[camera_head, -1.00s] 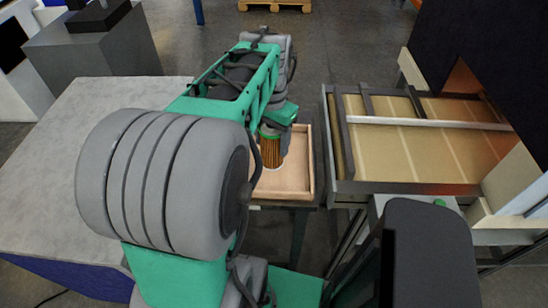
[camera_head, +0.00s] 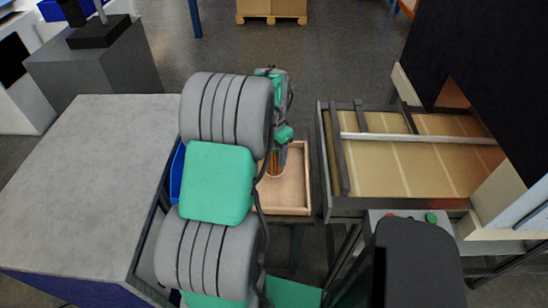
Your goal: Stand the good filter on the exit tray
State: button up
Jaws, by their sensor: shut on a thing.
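The filter (camera_head: 273,166) is an upright, orange-brown pleated cylinder with a pale lower end. It is over the left part of a shallow wooden tray (camera_head: 308,180), which I take to be the exit tray. My gripper (camera_head: 279,154) is shut on the filter from above. My arm hides the filter's left side and the left part of the tray. I cannot tell whether the filter's lower end touches the tray floor. The visible right part of the tray is bare.
A conveyor (camera_head: 425,165) with a dark frame and a pale crossbar stands right of the tray. A grey table (camera_head: 85,170) is at left, with a blue bin (camera_head: 177,172) partly behind my arm. A red and a green button (camera_head: 431,218) sit on a box near the conveyor.

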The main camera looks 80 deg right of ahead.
aim_at(274, 161)
jog(key=shift+f, duration=1.8)
jog(key=o, duration=1.4)
jog(key=shift+r, duration=0.1)
jog(key=shift+o, duration=0.2)
notch_tip(274, 161, up, 12)
jog(key=shift+r+b, duration=0.15)
jog(key=shift+b, duration=0.55)
jog(key=w+a+r+n+t+h, duration=0.1)
jog(key=w+a+r+n, duration=0.1)
jog(key=w+a+n, duration=0.55)
jog(key=w+a+r+n, duration=0.2)
jog(key=w+a, duration=0.7)
jog(key=w, duration=0.5)
jog(key=w+a+n+t, duration=0.1)
jog(key=a+n, duration=0.6)
jog(key=a, duration=0.8)
jog(key=w+a+n+t+y, duration=0.1)
jog(key=a+n, duration=0.7)
jog(key=a, duration=0.8)
jog(key=shift+w+f+t, duration=0.4)
